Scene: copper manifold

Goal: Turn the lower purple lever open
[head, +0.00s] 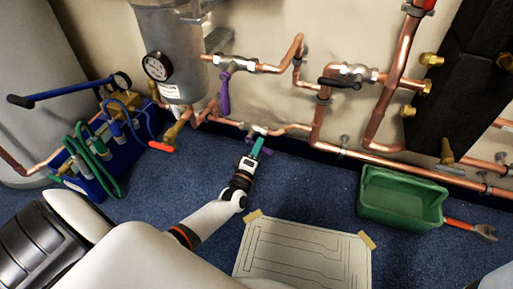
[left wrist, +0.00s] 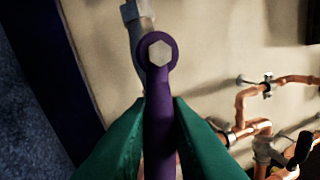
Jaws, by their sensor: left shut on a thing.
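The lower purple lever (left wrist: 158,115) fills the middle of the left wrist view, with a hex bolt head at its pivot. Its handle runs down between the teal fingers of my left gripper (left wrist: 160,125), which are shut on it. In the head view my left gripper (head: 257,147) is at the lower valve (head: 262,130) on the low copper pipe, and its fingers mostly hide the lever. The upper purple lever (head: 224,92) hangs down from the higher valve, apart from the gripper. My right gripper is not in view.
A grey tank with a gauge (head: 157,67) stands left of the valves. A blue tool carrier (head: 95,170) is at the left, a green tray (head: 400,200) at the right. A paper drawing (head: 300,250) lies on the blue carpet. A black-handled valve (head: 340,83) is to the right.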

